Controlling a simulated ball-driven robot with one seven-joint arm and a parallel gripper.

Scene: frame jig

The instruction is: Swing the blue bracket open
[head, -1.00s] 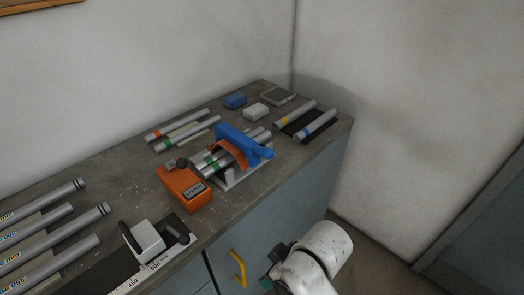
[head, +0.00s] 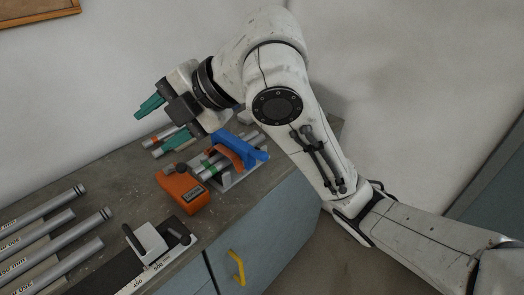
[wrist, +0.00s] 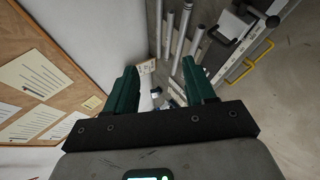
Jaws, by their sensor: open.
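The blue bracket (head: 238,146) lies across the top of a small clamp jig on the bench, over several grey tubes and an orange curved piece (head: 233,155). My gripper (head: 160,122) is raised above the bench, up and to the left of the bracket, clear of it. Its green fingers are spread apart with nothing between them. In the wrist view my gripper (wrist: 162,85) also shows open and empty. The blue bracket does not show clearly in the wrist view.
An orange box (head: 183,189) with a label sits left of the jig. A measuring stop (head: 150,240) and several grey tubes (head: 60,235) lie at the front left of the bench. A yellow handle (head: 237,267) is on the cabinet front. My arm hides the bench's far right end.

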